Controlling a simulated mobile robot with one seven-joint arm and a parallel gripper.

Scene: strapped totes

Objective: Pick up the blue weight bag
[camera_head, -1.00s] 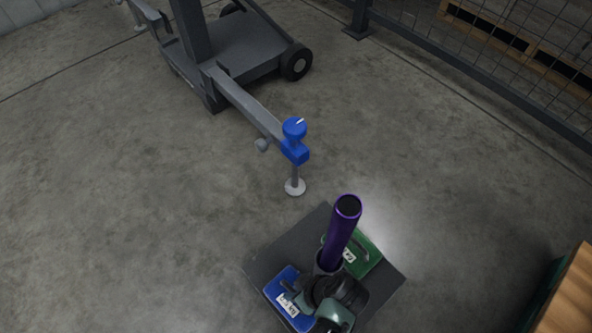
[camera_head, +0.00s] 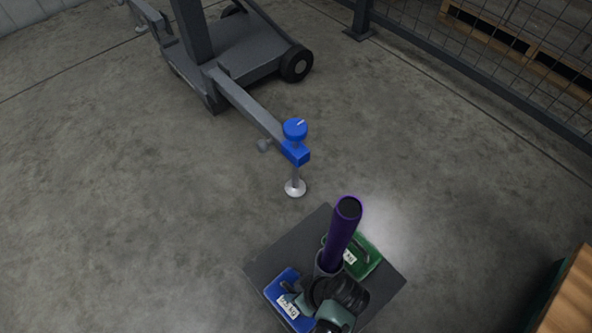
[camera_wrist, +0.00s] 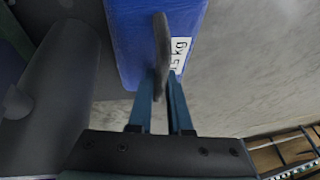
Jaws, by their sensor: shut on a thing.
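The blue weight bag (camera_head: 273,292) lies at the left corner of a dark square plate in the head view, with a white kg label facing up. It also shows large at the top of the wrist view (camera_wrist: 135,40), with its dark handle strap (camera_wrist: 161,50) running down from it. My gripper (camera_wrist: 163,88) is shut on this strap, one finger on each side. In the head view my gripper (camera_head: 294,289) is at the bag's handle, and my wrist covers the bag's right side. I cannot tell whether the bag is clear of the plate.
A purple post (camera_head: 341,235) stands upright on the plate (camera_head: 268,262), close to my gripper. A green weight bag (camera_head: 365,258) lies behind it. A grey wheeled frame with a blue-topped foot (camera_head: 295,130) stands beyond. Open floor lies left; a wooden edge (camera_head: 570,300) is at lower right.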

